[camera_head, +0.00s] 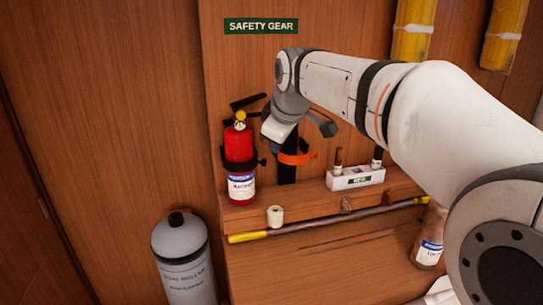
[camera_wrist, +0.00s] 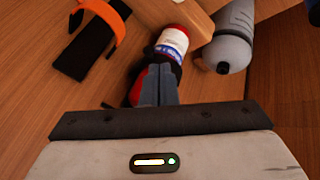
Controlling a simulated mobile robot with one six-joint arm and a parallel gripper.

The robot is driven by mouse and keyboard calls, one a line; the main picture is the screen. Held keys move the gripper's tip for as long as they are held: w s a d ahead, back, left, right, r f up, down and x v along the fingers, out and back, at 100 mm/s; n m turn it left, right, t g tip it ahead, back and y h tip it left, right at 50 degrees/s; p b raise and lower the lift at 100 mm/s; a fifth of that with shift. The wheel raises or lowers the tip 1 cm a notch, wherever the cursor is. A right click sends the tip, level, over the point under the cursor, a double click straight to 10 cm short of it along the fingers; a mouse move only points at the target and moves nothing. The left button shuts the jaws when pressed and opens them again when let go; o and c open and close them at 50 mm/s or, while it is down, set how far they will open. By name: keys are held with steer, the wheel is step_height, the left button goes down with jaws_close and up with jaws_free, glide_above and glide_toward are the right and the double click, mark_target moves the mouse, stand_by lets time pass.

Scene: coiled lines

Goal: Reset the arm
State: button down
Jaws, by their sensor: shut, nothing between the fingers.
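My gripper (camera_wrist: 158,72) is shut and empty. In the wrist view its two grey fingers lie together in front of the red fire extinguisher (camera_wrist: 172,45), covering part of it. In the head view my arm reaches in from the right, and the wrist hangs in front of the wooden panel, just right of the extinguisher's top (camera_head: 239,150). The fingertips are hard to make out there. I cannot tell whether they touch the extinguisher.
A black bracket (camera_head: 287,172) with an orange strap (camera_head: 298,159) is right of the extinguisher. A grey cylinder (camera_head: 181,250) stands lower left.

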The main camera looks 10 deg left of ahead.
steer(key=s+d+f+m+g+h, duration=0.1)
steer(key=s+d+f+m, duration=0.35)
steer(key=d, duration=0.35)
steer(key=s+d+f+m+h, duration=0.1)
steer(key=s+d+f+m, duration=0.25)
steer(key=s+d, duration=0.3)
steer(key=s+d+f+m+g, duration=0.1)
steer(key=s+d+f+m, duration=0.2)
steer(key=s+f, duration=0.3)
steer(key=s+d+f+m+g, duration=0.1)
steer(key=s+d+f+m, duration=0.2)
steer(key=s+d+f, duration=0.3)
steer(key=shift+s+f+h, duration=0.15)
steer(key=shift+s+h, duration=0.25)
steer(key=shift+s, duration=0.55)
steer(key=shift+d, duration=0.1)
